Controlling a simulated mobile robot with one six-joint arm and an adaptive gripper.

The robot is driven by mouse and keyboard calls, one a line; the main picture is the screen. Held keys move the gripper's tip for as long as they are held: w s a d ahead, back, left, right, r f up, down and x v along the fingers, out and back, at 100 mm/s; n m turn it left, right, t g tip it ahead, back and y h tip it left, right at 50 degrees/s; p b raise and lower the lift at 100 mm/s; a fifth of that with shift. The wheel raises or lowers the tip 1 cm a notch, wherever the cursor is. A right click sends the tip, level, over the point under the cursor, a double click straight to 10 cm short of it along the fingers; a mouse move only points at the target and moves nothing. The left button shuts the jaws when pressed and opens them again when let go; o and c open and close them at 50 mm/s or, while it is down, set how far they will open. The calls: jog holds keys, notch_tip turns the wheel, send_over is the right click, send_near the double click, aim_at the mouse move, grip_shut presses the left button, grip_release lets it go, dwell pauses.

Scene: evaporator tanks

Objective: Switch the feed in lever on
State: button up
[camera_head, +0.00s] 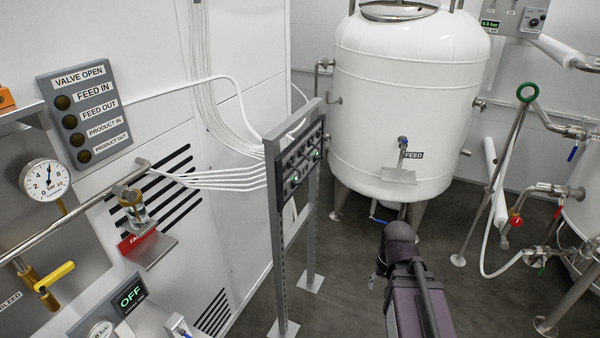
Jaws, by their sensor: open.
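No lever in view carries a readable "FEED IN" label. The grey "VALVE OPEN" panel (84,112) on the left wall has a "FEED IN" line, and its round lamps look dark. A white tank (410,95) stands at the back with a "FEED" label (413,155). A small blue-handled valve (403,142) sits beside that label, above a small metal tray. My dark purple arm reaches up from the bottom centre, in front of the tank. My gripper is not visible at its end.
A grey metal rack with a switch panel (303,163) stands left of my arm. A yellow-handled valve (54,276), gauge (45,180) and "OFF" display (131,295) are at left. Pipes and a red valve (516,221) are at right. Some grey floor (350,270) is clear.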

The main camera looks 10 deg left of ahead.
jog(key=w+a+f+m+t+y+b, duration=0.1)
jog(key=w+a+m+y+b, duration=0.1)
jog(key=w+a+m+y, duration=0.35)
jog(key=m+t+y+b, duration=0.6)
jog(key=m+y+b, duration=0.3)
jog(key=m, duration=0.6)
send_near(299, 171)
jog(key=d+f+y+p, duration=0.1)
jog(key=d+p, duration=0.1)
jog(key=d, duration=0.1)
jog(key=shift+s+d+f, duration=0.15)
jog(key=shift+s+f, duration=0.05)
jog(key=shift+s, duration=0.2)
jog(key=x, duration=1.3)
jog(key=shift+w+a+r, duration=0.2)
jog(key=shift+w+a, duration=0.05)
jog(key=shift+a, duration=0.05)
grip_shut()
